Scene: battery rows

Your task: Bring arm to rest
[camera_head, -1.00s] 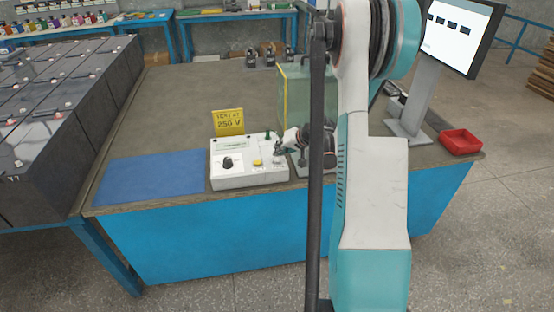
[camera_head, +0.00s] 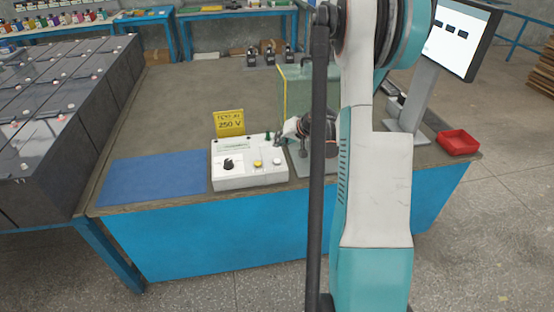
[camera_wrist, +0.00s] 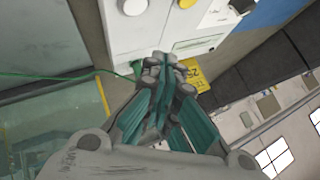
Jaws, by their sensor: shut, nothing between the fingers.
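My gripper (camera_head: 281,142) is at the back right of the white test box (camera_head: 250,179), partly hidden behind my own arm in the head view. In the wrist view my gripper (camera_wrist: 166,62) has its fingers together with nothing between them. The test box fills the top of the wrist view (camera_wrist: 160,35), close to the fingertips; I cannot tell if they touch it. The box carries a black knob (camera_head: 229,164), a yellow button (camera_head: 258,164) and a white button (camera_head: 277,161).
A yellow 250 V sign (camera_head: 230,123) stands behind the box. A clear yellow-edged screen (camera_head: 297,95) is close to my gripper. A blue mat (camera_head: 153,178), dark batteries (camera_head: 60,110), a monitor (camera_head: 458,35) and a red tray (camera_head: 458,142) surround it. The bench's back middle (camera_head: 205,85) is bare.

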